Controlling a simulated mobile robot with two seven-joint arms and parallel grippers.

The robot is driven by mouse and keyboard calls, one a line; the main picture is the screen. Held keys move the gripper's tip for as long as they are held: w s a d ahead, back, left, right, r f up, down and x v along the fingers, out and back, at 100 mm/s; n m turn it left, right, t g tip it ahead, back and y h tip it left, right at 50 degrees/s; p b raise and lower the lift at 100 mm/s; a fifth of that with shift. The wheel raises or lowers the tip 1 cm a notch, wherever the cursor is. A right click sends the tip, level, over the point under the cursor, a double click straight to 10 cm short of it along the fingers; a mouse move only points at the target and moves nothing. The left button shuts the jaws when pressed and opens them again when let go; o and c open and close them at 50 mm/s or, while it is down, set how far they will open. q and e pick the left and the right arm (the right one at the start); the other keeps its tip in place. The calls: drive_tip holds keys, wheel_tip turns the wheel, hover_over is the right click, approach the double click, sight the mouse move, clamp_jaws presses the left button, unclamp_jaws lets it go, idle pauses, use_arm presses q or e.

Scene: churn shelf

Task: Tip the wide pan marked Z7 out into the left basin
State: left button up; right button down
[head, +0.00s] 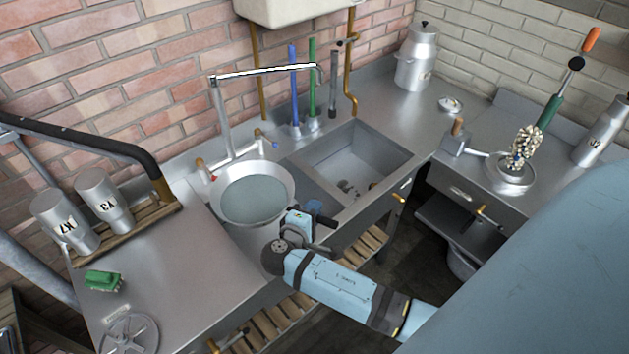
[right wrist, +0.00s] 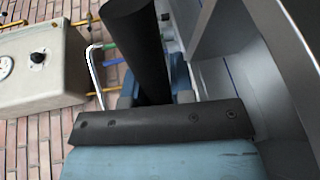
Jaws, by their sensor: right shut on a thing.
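A wide metal pan (head: 229,211) filled with greyish liquid is held at the left basin, below the swan-neck tap (head: 265,72). It looks roughly level, and no Z7 mark shows. Its body hides most of the left basin, so I cannot tell whether it touches the basin. My right gripper (head: 303,221) is at the pan's near right side, shut on its handle. In the right wrist view a thick dark handle (right wrist: 137,45) runs between the fingers (right wrist: 156,100). My left gripper is not in view.
The right basin (head: 378,152) holds small items. Metal cans (head: 62,222) stand on a wooden rack at left, near a green brush (head: 103,281). Blue and green upright tools (head: 312,78) stand behind the basins. A lidded churn (head: 417,58) stands at the back. The left counter has free room.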

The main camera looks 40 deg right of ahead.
drive_tip(key=shift+s+a+r+m+g+h+p, duration=0.2)
drive_tip(key=shift+m+g, duration=0.2)
drive_tip(key=shift+g, duration=0.15)
drive_tip(key=shift+s+a+r+m+g+h+p, duration=0.1)
drive_tip(key=shift+s+r+m+g+p, duration=0.1)
drive_tip(key=shift+m+g, duration=0.3)
drive_tip(key=shift+d+g, duration=0.1)
drive_tip(key=shift+g, duration=0.15)
drive_tip(key=shift+w+d+f+n+g+y+p, duration=0.25)
drive_tip(key=shift+g+y, duration=0.6)
drive_tip(key=shift+y, duration=1.6)
drive_tip(key=shift+d+f+g+y+p, duration=0.25)
drive_tip(key=shift+d+f+g+y, duration=0.45)
drive_tip(key=shift+y, duration=1.7)
drive_tip(key=shift+w+d+n+g+y+p, duration=0.25)
drive_tip(key=shift+g+y, duration=0.8)
drive_tip(key=shift+y, duration=1.4)
drive_tip(key=shift+s, duration=0.1)
drive_tip(key=shift+d, duration=0.1)
